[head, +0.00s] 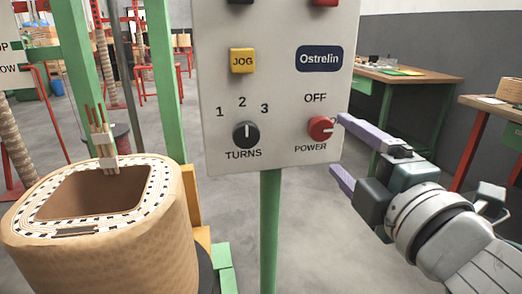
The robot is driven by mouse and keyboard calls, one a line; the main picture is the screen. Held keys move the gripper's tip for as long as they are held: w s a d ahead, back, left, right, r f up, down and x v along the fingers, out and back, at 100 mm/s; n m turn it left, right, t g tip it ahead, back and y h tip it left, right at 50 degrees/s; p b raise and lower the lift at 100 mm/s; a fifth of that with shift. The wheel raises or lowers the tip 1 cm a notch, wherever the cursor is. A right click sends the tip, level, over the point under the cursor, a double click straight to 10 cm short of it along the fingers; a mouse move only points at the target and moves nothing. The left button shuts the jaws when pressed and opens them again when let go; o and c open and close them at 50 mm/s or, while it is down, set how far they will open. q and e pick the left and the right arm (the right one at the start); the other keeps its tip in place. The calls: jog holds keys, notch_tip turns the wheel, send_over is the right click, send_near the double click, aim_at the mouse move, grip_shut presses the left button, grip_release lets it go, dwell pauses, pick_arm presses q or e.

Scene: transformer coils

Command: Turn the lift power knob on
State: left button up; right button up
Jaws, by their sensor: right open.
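The red POWER knob (320,128) sits at the lower right of the grey control panel (275,105), under the word OFF. The white mark on the knob points right, toward my gripper. My right gripper (339,146) is just right of the knob. Its two purple fingers are open and spread apart, one at about knob height and one lower, near the panel's lower right edge. Nothing is between them, and I cannot tell whether the upper fingertip touches the knob. My left gripper is out of view.
A black TURNS knob (245,135) and a yellow JOG button (243,60) are left of the red knob. A green post (270,230) carries the panel. A large wound coil (100,235) stands at left. Workbenches (420,80) are at right.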

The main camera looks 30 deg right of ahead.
jog(key=shift+v, duration=1.95)
jog(key=shift+r, duration=0.1)
